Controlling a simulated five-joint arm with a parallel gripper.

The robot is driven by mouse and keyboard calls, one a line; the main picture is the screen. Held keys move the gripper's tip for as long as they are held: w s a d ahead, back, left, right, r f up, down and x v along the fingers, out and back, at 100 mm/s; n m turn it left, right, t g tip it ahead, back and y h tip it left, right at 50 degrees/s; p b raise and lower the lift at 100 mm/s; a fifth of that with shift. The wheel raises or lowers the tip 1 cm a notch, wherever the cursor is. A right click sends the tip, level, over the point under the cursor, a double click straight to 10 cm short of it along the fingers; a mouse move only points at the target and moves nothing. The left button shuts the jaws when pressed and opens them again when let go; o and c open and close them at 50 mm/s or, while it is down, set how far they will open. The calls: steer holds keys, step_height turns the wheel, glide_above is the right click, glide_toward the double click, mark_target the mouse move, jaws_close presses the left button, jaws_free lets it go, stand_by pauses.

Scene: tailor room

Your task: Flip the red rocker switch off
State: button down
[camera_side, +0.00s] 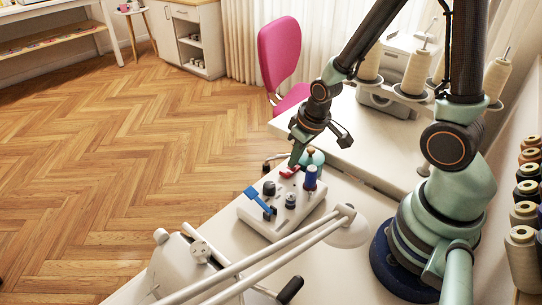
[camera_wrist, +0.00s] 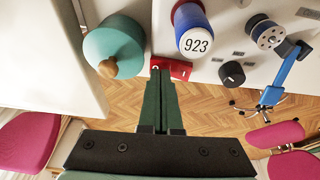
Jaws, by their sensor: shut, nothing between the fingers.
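The red rocker switch (camera_side: 289,172) sits at the far end of a white control box (camera_side: 257,226). In the wrist view the red switch (camera_wrist: 181,69) shows just past my fingertips, its left part partly hidden by them. My gripper (camera_side: 293,161) points down at the switch and is shut with nothing between its fingers. In the wrist view the shut fingers (camera_wrist: 160,74) reach the switch's near edge. I cannot tell for sure whether they touch it, or which way the rocker is tilted.
A blue spool marked 923 (camera_wrist: 193,36), a black knob (camera_wrist: 231,73), a blue lever (camera_wrist: 283,78) and a metal dial (camera_wrist: 266,33) are on the box. A teal round object with a wooden knob (camera_wrist: 114,46) stands close beside the switch. Thread cones (camera_side: 416,73) stand behind.

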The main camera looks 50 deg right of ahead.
steer(key=shift+a+r, duration=0.2)
steer(key=shift+a, duration=0.5)
steer(key=shift+d+r, duration=0.1)
steer(key=shift+r, duration=0.4)
steer(key=s+d+r, duration=0.1)
steer(key=r, duration=0.5)
steer(key=s+d+r, duration=0.1)
steer(key=d+r, duration=0.1)
steer(key=r, duration=0.4)
steer(key=shift+s, duration=0.4)
steer(key=shift+r, duration=0.15)
steer(key=s+a+r+t, duration=0.1)
steer(key=a+r+t, duration=0.1)
steer(key=a+r, duration=0.2)
steer(key=shift+s+r, duration=0.2)
steer(key=shift+r, duration=0.9)
